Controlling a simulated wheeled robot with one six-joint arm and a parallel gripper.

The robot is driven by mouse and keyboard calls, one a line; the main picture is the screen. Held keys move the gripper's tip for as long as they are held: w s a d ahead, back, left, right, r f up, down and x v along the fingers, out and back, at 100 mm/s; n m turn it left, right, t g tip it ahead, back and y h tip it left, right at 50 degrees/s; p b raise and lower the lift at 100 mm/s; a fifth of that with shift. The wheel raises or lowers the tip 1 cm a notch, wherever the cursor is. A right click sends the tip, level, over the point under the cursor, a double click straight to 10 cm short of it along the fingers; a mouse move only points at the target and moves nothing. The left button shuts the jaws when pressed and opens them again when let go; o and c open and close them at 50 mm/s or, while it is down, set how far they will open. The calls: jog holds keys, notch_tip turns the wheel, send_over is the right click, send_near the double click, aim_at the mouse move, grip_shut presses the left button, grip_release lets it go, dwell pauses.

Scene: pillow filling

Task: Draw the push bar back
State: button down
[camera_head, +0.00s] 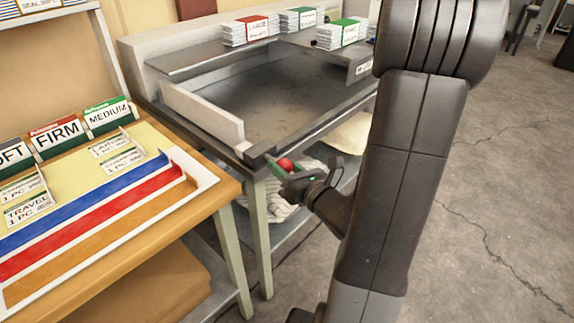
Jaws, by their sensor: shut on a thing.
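The work table (345,104) has a dark recessed bed. A long pale bar (200,117), which looks like the push bar, stands upright along the left side of this bed. A red ball knob (286,164) shows just beyond the table's front corner. My gripper (290,167) is at that corner, its jaws around the knob and shut on it. Most of the knob and any link from it to the bar are hidden by the jaws. My arm covers the right part of the table.
A wooden table (215,189) at the left holds a white tray with blue, red and orange strips and signs including FIRM (59,136). Stacks of labelled packets (249,30) sit on the rear shelf. White cloth (285,208) lies below the work table. Floor at right is open.

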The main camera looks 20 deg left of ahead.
jog(key=shift+s+f, duration=0.1)
jog(key=shift+s, duration=0.1)
jog(key=c, duration=1)
grip_release()
jog(key=shift+s+a, duration=0.1)
jog(key=shift+o, duration=0.2)
jog(key=shift+s+d, duration=0.15)
jog(key=shift+d, duration=0.45)
jog(key=v, duration=1.2)
jog(key=shift+s+d+p, duration=0.2)
jog(key=shift+d+p, duration=0.05)
jog(key=shift+p, duration=0.1)
jog(key=shift+a, duration=0.1)
jog(key=shift+b+x, duration=0.3)
jog(key=shift+x, duration=5.85)
